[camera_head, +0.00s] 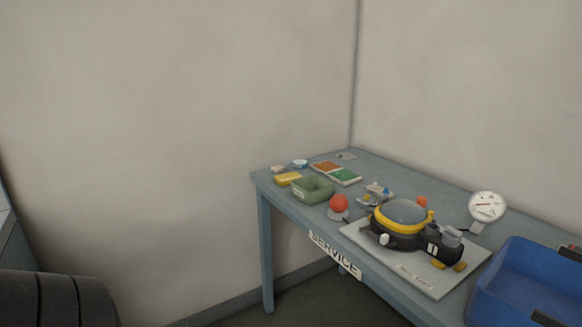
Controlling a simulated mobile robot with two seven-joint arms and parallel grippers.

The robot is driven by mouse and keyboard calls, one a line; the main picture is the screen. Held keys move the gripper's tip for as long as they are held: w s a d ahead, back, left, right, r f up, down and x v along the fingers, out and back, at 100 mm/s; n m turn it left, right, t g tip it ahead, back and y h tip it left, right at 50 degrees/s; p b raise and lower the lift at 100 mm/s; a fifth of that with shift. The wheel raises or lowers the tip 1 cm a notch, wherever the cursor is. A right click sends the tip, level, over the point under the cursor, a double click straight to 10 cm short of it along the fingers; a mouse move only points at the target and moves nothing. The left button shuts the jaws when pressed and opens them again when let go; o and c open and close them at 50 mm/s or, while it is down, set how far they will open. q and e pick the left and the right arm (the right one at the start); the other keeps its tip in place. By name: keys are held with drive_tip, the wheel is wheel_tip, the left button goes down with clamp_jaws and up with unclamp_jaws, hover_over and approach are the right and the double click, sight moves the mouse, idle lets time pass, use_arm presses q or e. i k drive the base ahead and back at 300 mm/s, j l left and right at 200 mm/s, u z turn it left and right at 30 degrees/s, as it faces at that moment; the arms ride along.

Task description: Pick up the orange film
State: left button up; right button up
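A flat orange patch (326,166), which looks like the orange film, lies at the far end of the blue-grey service table (390,185). A flat green patch (344,175) lies right beside it on the same pale card or tray. The orange patch is small in the view, and I cannot tell whether it is loose or set in a recess. Nothing covers it. Neither of my grippers shows in the head view.
A green bin (313,190) and a yellow block (288,179) are near the orange patch.

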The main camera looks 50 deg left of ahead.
sight(325, 166)
drive_tip(key=u, duration=1.25)
drive_tip(key=i+j+u, duration=0.35)
drive_tip(key=i, duration=0.45)
drive_tip(key=j, duration=0.15)
